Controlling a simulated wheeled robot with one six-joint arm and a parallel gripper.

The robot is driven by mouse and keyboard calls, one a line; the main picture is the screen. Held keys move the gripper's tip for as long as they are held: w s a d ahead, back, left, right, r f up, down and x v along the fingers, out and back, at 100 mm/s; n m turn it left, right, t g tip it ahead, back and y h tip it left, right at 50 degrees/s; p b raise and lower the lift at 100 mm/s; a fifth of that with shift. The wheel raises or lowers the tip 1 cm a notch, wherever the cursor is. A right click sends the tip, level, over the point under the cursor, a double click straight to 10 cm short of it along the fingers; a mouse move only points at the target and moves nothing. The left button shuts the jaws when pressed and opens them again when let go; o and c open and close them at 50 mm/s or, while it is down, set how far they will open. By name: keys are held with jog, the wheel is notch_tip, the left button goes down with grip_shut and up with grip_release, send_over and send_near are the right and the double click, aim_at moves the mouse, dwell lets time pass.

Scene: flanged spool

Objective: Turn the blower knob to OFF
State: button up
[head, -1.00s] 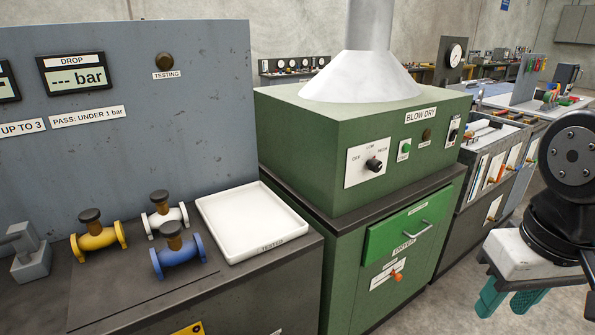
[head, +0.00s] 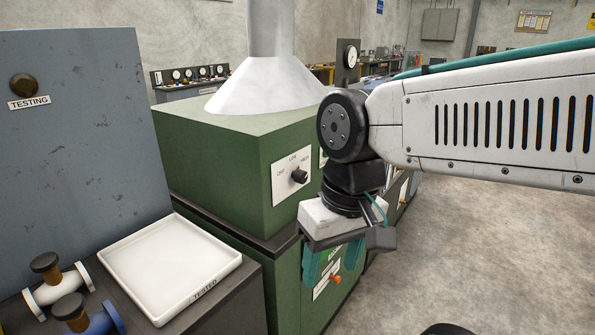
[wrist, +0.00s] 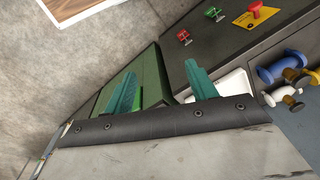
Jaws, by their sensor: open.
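The blower knob (head: 299,176) is a small black knob on a white plate marked OFF, LOW and HIGH, on the front of the green BLOW DRY box (head: 225,160). Its pointer seems turned toward the HIGH side, but it is too small to be sure. My gripper (head: 330,266) is open and empty, its teal fingers pointing down. In the head view it appears right of and below the knob, in front of the green cabinet, apart from the knob. The wrist view shows both fingers (wrist: 160,88) spread; the knob cannot be made out there.
A white TESTED tray (head: 170,262) and flanged spools, one white (head: 58,286) and one blue (head: 88,318), sit on the left bench. An orange-red handle (head: 335,280) is on the cabinet below. My arm hides the box's right side. Open floor lies right.

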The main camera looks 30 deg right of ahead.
aim_at(305, 177)
jog(key=w+a+f+m+g+y, duration=0.1)
jog(key=w+a+f+m+y, duration=0.1)
jog(key=w+a+m+y, duration=0.4)
jog(key=w+d+m+t+y, duration=0.3)
jog(key=w+m, duration=0.2)
jog(key=w, duration=0.1)
jog(key=w+d+m+t+y, duration=0.2)
jog(key=w+d+m, duration=0.1)
jog(key=w+m, duration=0.35)
jog(key=w+d+f+m+t+h, duration=0.3)
jog(key=w+d+m+t, duration=0.25)
jog(key=d+m, duration=0.4)
jog(key=w+d+f+m+t+h, duration=0.25)
jog(key=w+d+m+t, duration=0.35)
jog(key=d, duration=0.6)
jog(key=shift+m+t, duration=0.25)
jog(key=shift+m, duration=0.15)
jog(key=x, duration=0.6)
jog(key=shift+w+r, duration=0.2)
jog(key=shift+w, duration=0.05)
jog(key=c, duration=1)
